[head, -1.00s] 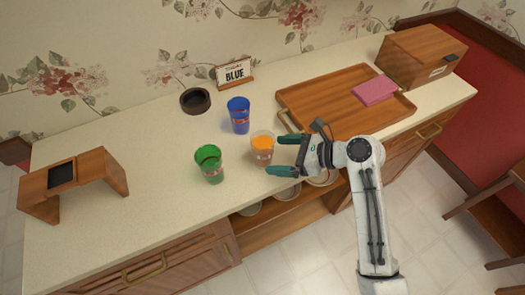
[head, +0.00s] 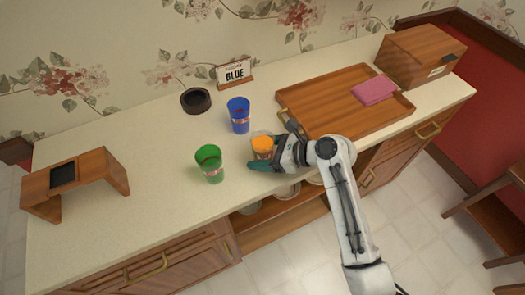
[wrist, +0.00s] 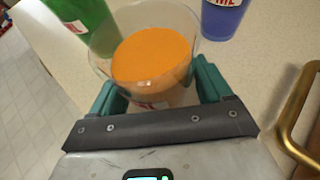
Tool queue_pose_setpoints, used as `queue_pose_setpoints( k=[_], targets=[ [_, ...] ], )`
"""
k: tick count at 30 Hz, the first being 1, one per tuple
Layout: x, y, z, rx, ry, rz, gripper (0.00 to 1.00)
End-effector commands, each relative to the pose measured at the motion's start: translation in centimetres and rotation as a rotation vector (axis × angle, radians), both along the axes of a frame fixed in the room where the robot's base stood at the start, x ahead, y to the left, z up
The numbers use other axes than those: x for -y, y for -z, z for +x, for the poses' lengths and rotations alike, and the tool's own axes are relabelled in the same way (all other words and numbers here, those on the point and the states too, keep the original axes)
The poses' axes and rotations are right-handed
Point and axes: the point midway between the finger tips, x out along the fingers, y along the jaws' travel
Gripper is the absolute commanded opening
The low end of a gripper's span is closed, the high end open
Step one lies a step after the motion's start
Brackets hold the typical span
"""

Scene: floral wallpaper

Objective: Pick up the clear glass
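The clear glass (head: 262,156) holds something orange and stands upright on the counter. It fills the middle of the wrist view (wrist: 150,60). My gripper (head: 271,145) is open around it, one teal finger on each side. In the wrist view my gripper (wrist: 160,85) has its fingers beside the glass's lower wall; I cannot tell whether either touches it. A green glass (head: 210,164) stands to the left and a blue glass (head: 239,115) stands behind.
A wooden tray (head: 330,128) with a pink cloth (head: 374,90) lies to the right. A "BLUE" sign (head: 236,73), a dark round bowl (head: 195,100) and a wooden stand (head: 75,180) are on the counter. A wooden box (head: 422,55) stands far right.

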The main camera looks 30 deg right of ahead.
Motion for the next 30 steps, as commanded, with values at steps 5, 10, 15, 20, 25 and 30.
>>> queue_pose_setpoints(
  k=[5, 10, 15, 20, 25, 30],
  targets=[
    [0.0, 0.0, 0.0, 0.0, 0.0, 0.0, 0.61],
    [0.0, 0.0, 0.0, 0.0, 0.0, 0.0, 0.44],
    [0.0, 0.0, 0.0, -0.001, 0.0, 0.001, 0.28],
    [0.0, -0.1, 0.0, 0.002, 0.0, 0.0, 0.24],
    [0.0, -0.2, 0.0, 0.002, 0.0, 0.0, 0.24],
    [0.0, -1.3, 0.1, 0.005, 0.0, 0.0, 0.24]
  ],
)
